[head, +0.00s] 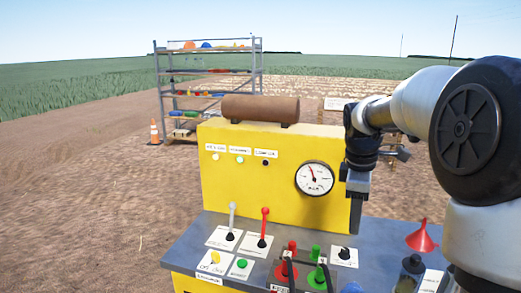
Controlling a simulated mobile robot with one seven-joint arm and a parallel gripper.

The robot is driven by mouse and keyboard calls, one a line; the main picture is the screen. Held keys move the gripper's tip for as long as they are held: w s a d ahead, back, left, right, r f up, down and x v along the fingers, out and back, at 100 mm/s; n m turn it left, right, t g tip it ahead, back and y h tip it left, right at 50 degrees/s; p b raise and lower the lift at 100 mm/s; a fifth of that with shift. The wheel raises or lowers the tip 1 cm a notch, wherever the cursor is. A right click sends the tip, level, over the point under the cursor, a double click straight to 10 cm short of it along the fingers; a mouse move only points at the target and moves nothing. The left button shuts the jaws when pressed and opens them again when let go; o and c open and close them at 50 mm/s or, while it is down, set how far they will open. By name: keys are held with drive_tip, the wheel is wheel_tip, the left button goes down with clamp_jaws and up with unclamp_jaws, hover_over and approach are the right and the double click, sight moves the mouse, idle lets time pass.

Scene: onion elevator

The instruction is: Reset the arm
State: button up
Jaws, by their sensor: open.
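My arm comes in from the right edge, bent, with its end pointing down. My gripper (356,228) hangs in front of the right end of the yellow control box (255,180). It is open and I see nothing held in it. It is above the grey panel top (200,231), right of the round gauge (314,179). The fingers are seen from the side, so the gap between them is hard to make out.
The panel carries a white-handled lever (232,220), a red lever (264,226), red (291,262) and green (315,268) fittings, and a small black knob (344,254). A red funnel (422,237) stands right. A shelf rack (160,75) and a cone (154,132) are behind.

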drive_tip(key=s+a+r+m+t+p, duration=0.1)
drive_tip(key=s+a+r+m+t, duration=0.15)
drive_tip(key=s+r, duration=0.35)
drive_tip(key=s+a+r+m+t+p, duration=0.1)
drive_tip(key=s+a+r+m, duration=0.3)
drive_tip(key=s, duration=0.4)
drive_tip(key=s+a+f+m+p, duration=0.1)
drive_tip(key=s+m, duration=0.2)
drive_tip(key=s, duration=0.2)
drive_tip(key=s+a+f+m+y+p, duration=0.1)
drive_tip(key=s+a+m, duration=0.1)
drive_tip(key=s+m, duration=0.2)
drive_tip(key=shift+s+f+p, duration=0.3)
drive_tip(key=shift+s+f, duration=0.05)
drive_tip(key=shift+s, duration=0.8)
drive_tip(key=shift+t, duration=0.25)
idle(0.8)
